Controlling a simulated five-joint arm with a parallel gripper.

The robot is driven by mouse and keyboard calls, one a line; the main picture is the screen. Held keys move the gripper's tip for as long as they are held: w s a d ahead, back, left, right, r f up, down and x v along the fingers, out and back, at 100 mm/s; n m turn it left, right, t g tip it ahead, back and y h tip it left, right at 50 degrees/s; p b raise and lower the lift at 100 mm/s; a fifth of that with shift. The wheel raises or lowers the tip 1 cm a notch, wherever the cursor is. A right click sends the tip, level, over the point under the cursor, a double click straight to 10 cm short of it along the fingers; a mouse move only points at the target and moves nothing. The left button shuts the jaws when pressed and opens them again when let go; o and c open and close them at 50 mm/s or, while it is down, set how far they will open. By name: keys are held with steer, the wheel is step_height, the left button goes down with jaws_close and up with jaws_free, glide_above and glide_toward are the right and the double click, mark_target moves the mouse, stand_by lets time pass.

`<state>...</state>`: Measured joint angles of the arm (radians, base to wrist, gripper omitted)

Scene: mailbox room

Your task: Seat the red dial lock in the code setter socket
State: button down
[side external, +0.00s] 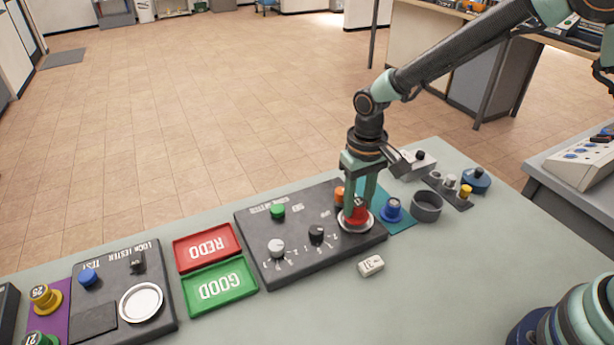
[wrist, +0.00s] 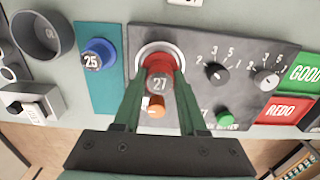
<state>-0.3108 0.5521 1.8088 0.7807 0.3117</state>
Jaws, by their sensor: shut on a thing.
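The red dial lock (side external: 356,215) is at the silver-rimmed socket (side external: 345,225) on the right end of the dark code setter panel (side external: 270,240). In the wrist view the red dial lock (wrist: 158,62) shows a grey face marked 27, and its red part lies within the socket's bright ring (wrist: 142,52). My gripper (side external: 357,205) points down and is shut on the lock, one finger on each side; it also shows in the wrist view (wrist: 160,85). The fingers hide part of the lock, and I cannot tell if it sits fully down.
A blue dial lock marked 25 (wrist: 98,55) stands on a teal mat beside a grey cup (side external: 427,206). Red REDO (side external: 207,247) and green GOOD (side external: 220,287) trays lie left.

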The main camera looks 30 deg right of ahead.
steer(key=shift+f, duration=0.7)
stand_by(0.7)
steer(key=shift+c, duration=1.9)
jaws_free()
steer(key=shift+o, duration=0.3)
steer(key=shift+o, duration=0.9)
steer(key=shift+r, duration=3)
